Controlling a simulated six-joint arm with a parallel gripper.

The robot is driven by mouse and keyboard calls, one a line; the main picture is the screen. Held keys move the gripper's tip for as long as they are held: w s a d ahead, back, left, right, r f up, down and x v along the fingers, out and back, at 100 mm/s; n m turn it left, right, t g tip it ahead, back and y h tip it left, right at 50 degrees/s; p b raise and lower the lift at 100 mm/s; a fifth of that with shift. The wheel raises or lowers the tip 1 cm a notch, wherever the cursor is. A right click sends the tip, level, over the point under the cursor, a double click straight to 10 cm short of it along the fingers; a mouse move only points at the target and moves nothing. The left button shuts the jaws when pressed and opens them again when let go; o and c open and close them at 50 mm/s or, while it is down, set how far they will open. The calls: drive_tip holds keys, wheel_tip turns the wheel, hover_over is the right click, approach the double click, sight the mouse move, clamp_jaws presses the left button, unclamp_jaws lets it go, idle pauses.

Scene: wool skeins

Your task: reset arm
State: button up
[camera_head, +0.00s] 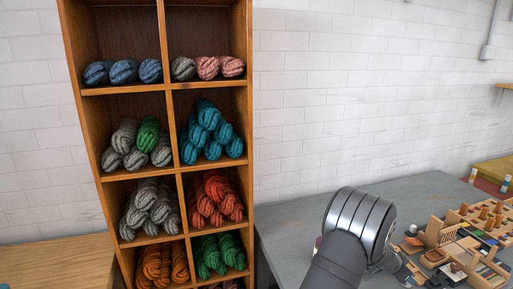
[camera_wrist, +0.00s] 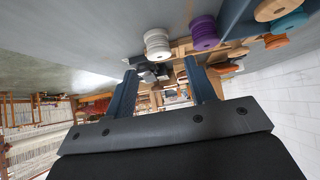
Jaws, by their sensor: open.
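My gripper (camera_wrist: 165,95) shows in the wrist view with its two dark blue fingers spread apart and nothing between them. In the head view my arm rises at the lower right, over the grey table, and the gripper's fingers are hidden there. A wooden shelf (camera_head: 167,88) with cubbies stands left of my arm, clear of it. It holds skeins: blue (camera_head: 124,71), pink (camera_head: 208,67), grey (camera_head: 135,158) with one green skein (camera_head: 148,134) among them, teal (camera_head: 208,133), red-orange (camera_head: 214,198), orange (camera_head: 160,265) and green (camera_head: 220,254).
The grey table (camera_head: 290,222) carries wooden racks and small parts (camera_head: 462,240) right of my arm. The wrist view shows a white spool (camera_wrist: 157,44) and a purple spool (camera_wrist: 203,33) near the fingers. A wooden tabletop (camera_head: 55,265) lies at the lower left.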

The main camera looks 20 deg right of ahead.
drive_tip(key=x, duration=0.5)
drive_tip(key=shift+d+f, duration=0.2)
drive_tip(key=shift+f, duration=0.05)
drive_tip(key=shift+r, duration=0.9)
